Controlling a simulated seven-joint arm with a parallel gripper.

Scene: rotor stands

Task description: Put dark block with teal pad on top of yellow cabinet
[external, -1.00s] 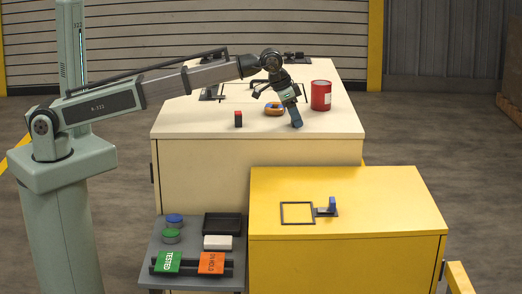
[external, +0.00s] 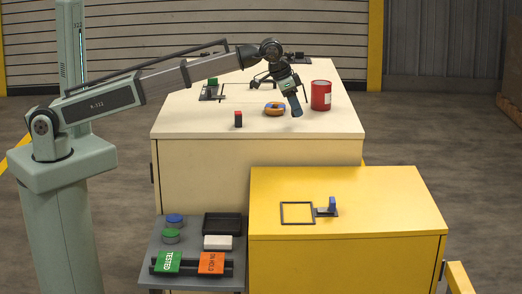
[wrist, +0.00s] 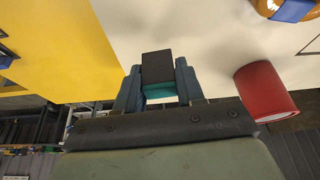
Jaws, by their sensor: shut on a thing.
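The dark block with a teal pad (wrist: 157,68) is between the two fingers of my gripper (wrist: 158,85) in the wrist view. My gripper is shut on it, with the teal pad on the side toward the palm. In the external view my gripper (external: 296,109) is over the cream cabinet's front part, left of the red can; the block is hard to tell from the fingers there. The yellow cabinet (external: 385,215) stands in front of the cream one and lower. It also shows in the wrist view (wrist: 50,50), at the left.
The yellow top carries a black square outline (external: 297,203) and a small stand with a blue piece (external: 332,204). On the cream cabinet (external: 190,125) are a red can (external: 321,95), an orange and blue ring (external: 274,107) and a red-and-black block (external: 238,119). Much of the yellow top is bare.

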